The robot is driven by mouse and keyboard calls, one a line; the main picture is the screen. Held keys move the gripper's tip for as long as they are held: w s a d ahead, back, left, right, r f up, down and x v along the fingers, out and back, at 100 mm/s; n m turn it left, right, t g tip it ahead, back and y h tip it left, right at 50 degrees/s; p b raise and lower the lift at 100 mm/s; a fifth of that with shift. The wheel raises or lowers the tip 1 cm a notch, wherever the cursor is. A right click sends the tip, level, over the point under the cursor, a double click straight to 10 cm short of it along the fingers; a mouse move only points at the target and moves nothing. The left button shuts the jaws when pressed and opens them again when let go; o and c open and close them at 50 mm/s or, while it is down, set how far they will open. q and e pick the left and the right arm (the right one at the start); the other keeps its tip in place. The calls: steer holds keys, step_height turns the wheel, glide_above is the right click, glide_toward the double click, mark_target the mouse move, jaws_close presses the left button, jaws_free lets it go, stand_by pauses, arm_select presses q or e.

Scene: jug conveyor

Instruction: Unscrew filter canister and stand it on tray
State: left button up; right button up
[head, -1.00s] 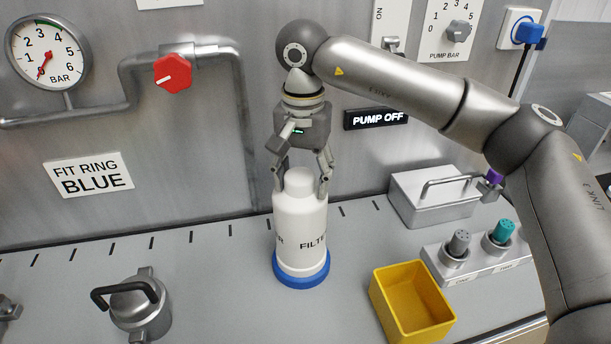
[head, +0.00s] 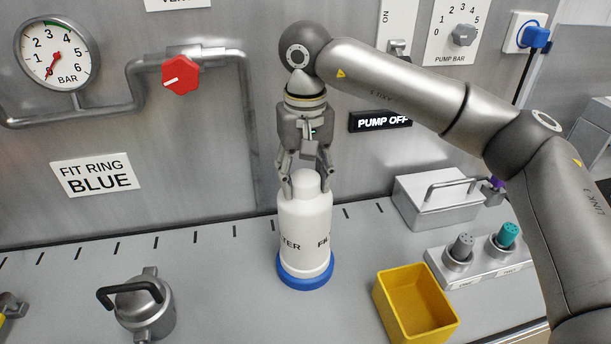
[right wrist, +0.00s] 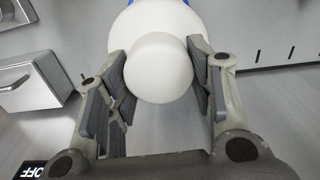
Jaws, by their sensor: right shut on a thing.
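The white filter canister (head: 305,225) stands upright in the middle of the grey worktop, with lettering round its side and a narrower round knob on top. A blue ring (head: 305,278) surrounds its foot. My right gripper (head: 307,185) points down from above and is shut on the knob. In the right wrist view the pads of my right gripper (right wrist: 160,85) lie on either side of the canister's white knob (right wrist: 158,68). The thread is hidden. I cannot tell which surface is the tray. My left gripper is not in view.
A yellow open box (head: 416,305) stands right of the canister. A metal pot with a black handle (head: 142,305) is at left. A lidded metal box (head: 436,200) and a holder with grey and teal plugs (head: 480,257) are at right. A sign (head: 383,121) reads PUMP OFF.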

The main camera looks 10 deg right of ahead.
steer(key=shift+s+f, duration=0.15)
steer(key=shift+f, duration=0.5)
steer(key=n, duration=0.4)
steer(key=o, duration=1.5)
steer(key=shift+w+d, duration=0.1)
steer(key=shift+w, duration=0.15)
steer(key=shift+r, duration=0.2)
